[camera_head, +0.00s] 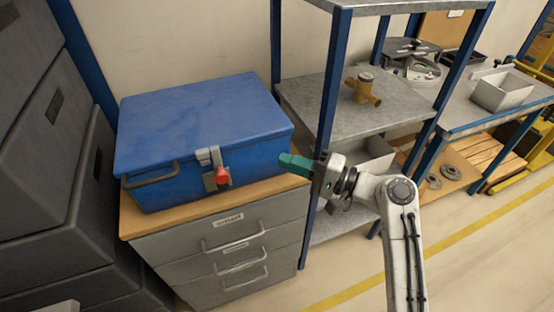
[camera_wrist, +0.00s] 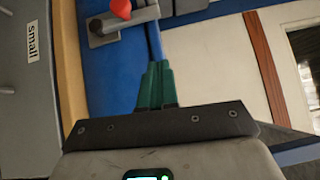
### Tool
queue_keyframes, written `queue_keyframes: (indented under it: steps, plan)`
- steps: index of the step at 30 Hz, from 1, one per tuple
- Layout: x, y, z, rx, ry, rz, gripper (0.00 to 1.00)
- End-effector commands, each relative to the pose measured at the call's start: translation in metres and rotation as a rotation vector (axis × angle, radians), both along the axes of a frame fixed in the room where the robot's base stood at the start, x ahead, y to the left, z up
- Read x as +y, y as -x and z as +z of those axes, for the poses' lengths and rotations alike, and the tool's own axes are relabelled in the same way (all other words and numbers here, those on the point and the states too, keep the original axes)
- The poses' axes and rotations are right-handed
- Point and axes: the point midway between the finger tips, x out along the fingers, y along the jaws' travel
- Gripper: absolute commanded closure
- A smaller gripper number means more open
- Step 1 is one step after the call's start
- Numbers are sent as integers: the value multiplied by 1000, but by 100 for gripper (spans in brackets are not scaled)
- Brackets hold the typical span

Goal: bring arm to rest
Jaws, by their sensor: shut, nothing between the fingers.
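My gripper (camera_head: 284,163) is at the middle of the head view, its green fingers shut and empty. It points left toward the right end of a blue chest (camera_head: 200,110). The chest is closed, with a red-handled latch (camera_head: 221,177) on its front. In the wrist view the green fingers (camera_wrist: 156,68) are together, with the latch's red part (camera_wrist: 121,8) beyond them to the upper left. I cannot tell whether the fingertips touch the chest.
The chest stands on a grey drawer cabinet (camera_head: 225,250). A blue-framed metal shelf (camera_head: 330,105) stands close behind my gripper, holding a brass meter body (camera_head: 364,88). Dark bins (camera_head: 60,190) line the left. Open floor (camera_head: 480,260) lies at the lower right.

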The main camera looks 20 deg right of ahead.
Motion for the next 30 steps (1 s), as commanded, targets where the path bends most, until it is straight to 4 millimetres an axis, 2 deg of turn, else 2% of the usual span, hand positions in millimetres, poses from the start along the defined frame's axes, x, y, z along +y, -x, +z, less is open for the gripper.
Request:
queue_keyframes:
  steps: [18, 20, 23, 26, 30]
  plan:
    - [-3, 3, 0, 0, 0, -1, 100]
    - [-1, 6, -7, 8, 25, 2, 100]
    - [6, 20, -35, 39, 139, 10, 100]
    - [12, 50, -84, 98, 346, 38, 100]
    - [8, 114, -154, 202, 705, 125, 100]
